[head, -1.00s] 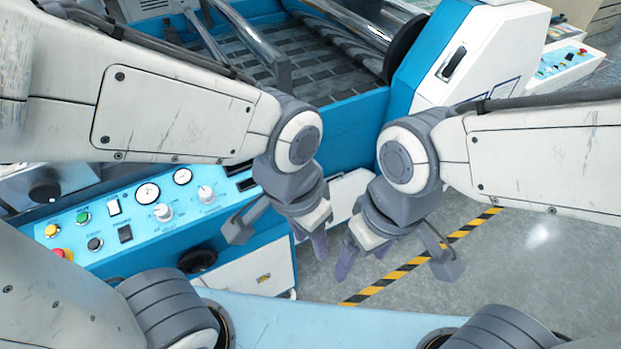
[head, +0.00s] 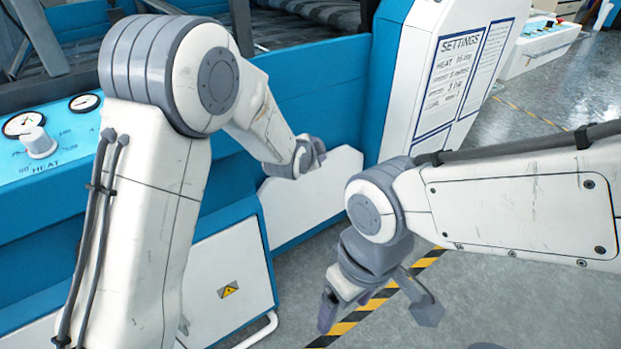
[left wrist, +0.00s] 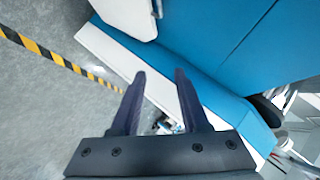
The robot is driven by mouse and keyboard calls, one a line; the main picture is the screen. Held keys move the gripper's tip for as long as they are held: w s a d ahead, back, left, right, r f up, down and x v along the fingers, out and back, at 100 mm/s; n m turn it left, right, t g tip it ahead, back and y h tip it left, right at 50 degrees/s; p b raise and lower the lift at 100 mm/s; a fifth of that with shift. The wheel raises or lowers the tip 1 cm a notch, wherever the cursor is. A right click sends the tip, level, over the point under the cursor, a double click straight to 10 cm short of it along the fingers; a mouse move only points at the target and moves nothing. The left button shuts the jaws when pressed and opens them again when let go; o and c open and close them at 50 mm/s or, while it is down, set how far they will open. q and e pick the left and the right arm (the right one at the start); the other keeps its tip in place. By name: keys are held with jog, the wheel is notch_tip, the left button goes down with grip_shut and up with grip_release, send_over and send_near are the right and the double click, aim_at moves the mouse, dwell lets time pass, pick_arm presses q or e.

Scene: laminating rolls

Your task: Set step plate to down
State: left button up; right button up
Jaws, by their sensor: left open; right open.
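A white flat panel (head: 312,200), which looks like the step plate, stands low against the blue side of the machine in the head view, its face upright or steeply tilted. My left gripper shows in the left wrist view (left wrist: 160,73), open with nothing between its two dark fingers. A long white strip (left wrist: 108,52) beside the blue surface lies beyond its fingertips. My right gripper (head: 342,303) is open and empty, pointing down over the floor right of the panel.
The blue and white machine (head: 320,85) fills the back and left, with gauges and a HEAT knob (head: 38,142). A white door with a warning label (head: 228,290) is left of the panel. Grey floor with a yellow and black stripe (head: 378,300) is open at right.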

pick_arm(q)
jog(key=w+a+f+m+t+b, duration=0.1)
jog(key=w+a+f+t+b, duration=0.1)
jog(key=w+f+b, duration=0.35)
jog(key=w+a+f+m+t+b, duration=0.1)
jog(key=w+a+f+t+b, duration=0.15)
jog(key=f, duration=0.55)
jog(key=shift+m+g+y, duration=0.3)
jog(key=shift+g+y, duration=0.1)
jog(key=shift+g, duration=0.05)
jog(key=b+x, duration=0.1)
jog(key=x, duration=0.2)
jog(key=b+x, duration=0.1)
jog(key=x, duration=0.3)
jog(key=b+x, duration=0.2)
jog(key=x, duration=0.1)
jog(key=shift+w+d+r, duration=0.15)
jog(key=shift+w+r, duration=0.05)
jog(key=shift+r, duration=0.05)
pick_arm(e)
notch_tip(320, 180, down, 15)
pick_arm(q)
grip_shut()
